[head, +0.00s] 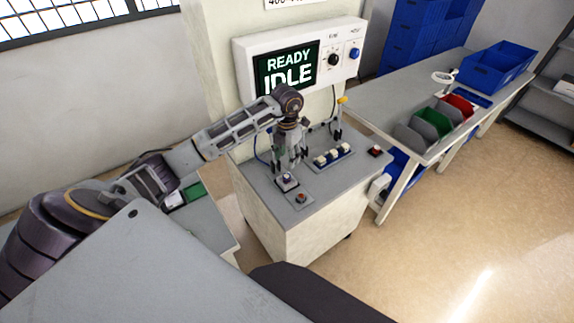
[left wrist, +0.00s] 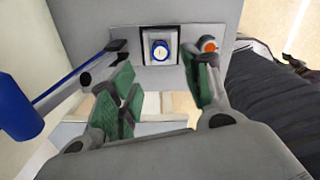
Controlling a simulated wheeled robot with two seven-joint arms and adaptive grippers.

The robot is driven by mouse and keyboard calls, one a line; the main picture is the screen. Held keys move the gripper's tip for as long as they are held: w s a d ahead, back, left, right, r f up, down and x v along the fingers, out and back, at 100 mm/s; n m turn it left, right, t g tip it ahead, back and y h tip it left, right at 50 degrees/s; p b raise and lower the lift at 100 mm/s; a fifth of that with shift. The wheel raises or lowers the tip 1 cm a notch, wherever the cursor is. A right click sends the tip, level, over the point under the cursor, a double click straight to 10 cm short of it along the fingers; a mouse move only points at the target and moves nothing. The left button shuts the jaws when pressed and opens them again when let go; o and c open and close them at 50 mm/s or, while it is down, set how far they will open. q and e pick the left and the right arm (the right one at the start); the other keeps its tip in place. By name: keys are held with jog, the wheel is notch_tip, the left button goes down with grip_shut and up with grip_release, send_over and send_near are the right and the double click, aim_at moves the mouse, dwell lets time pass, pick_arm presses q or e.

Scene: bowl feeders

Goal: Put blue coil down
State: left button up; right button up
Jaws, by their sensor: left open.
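The coil (head: 287,180) sits in a small square holder on the grey top of the machine cabinet in the head view. In the left wrist view the coil (left wrist: 160,50) shows a blue ring on a pale face, inside a dark square frame. My left gripper (head: 288,160) is just above it, pointing down. In the left wrist view its green-padded fingers (left wrist: 163,85) are spread apart with nothing between them, and the coil appears beyond the tips. My right gripper is in neither view.
An orange button (head: 300,198) is beside the holder. A rack with several white-and-blue pieces (head: 333,156) and a red button (head: 375,151) are to the right. The display panel (head: 290,67) reads READY IDLE. A bench with coloured bins (head: 432,122) is farther right.

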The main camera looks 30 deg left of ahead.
pick_arm(q)
jog(key=shift+r, duration=1.3)
